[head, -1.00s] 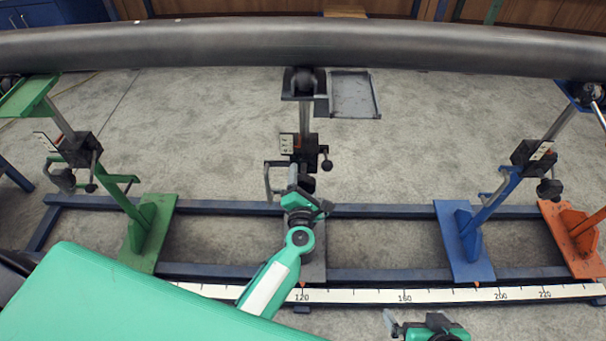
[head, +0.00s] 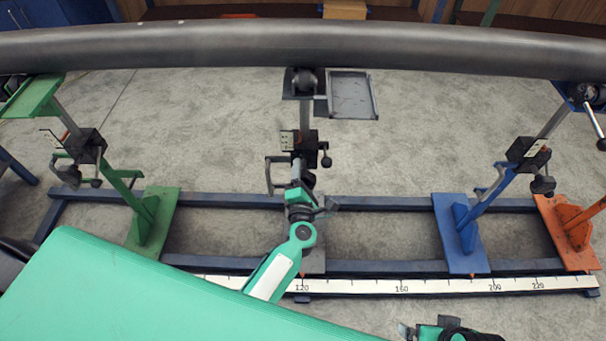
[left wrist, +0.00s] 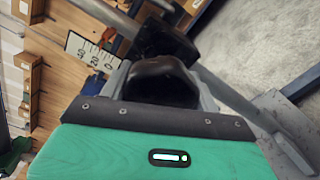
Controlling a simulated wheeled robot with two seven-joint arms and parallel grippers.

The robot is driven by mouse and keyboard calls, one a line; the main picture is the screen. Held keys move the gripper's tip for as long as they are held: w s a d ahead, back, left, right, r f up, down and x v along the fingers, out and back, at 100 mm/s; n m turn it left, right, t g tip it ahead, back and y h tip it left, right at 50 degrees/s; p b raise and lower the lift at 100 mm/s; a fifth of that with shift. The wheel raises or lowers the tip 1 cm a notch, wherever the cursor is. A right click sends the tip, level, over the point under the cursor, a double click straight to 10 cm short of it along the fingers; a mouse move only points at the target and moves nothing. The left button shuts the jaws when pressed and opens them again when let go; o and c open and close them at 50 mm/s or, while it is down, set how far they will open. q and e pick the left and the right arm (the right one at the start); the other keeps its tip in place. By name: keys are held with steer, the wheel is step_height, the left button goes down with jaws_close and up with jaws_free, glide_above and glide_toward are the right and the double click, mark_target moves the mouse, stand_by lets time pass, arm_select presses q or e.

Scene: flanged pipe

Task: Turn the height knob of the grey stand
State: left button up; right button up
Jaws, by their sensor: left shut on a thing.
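The grey stand (head: 304,116) is at the middle of the head view, with a roller head under the pipe (head: 420,48). Its dark clamp block, scale plate and side handles are on the column. My left gripper (head: 301,174) is at the front of this block, shut on the black height knob. In the left wrist view the knob (left wrist: 163,82) sits between the fingers, close to the palm. In the head view my gripper largely hides it. My right gripper (head: 436,331) shows only partly at the bottom edge; its jaws are unclear.
A green stand (head: 150,226) is at the left, a blue stand (head: 463,233) and an orange stand (head: 568,232) at the right. Blue rails (head: 385,203) and a white ruler (head: 365,286) run across the floor. A small grey tray (head: 351,96) sits beside the roller head.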

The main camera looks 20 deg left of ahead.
arm_select(q)
steer(key=shift+f, duration=0.1)
steer(key=o, duration=1)
steer(key=v, duration=1.4)
steer(key=shift+w, duration=0.1)
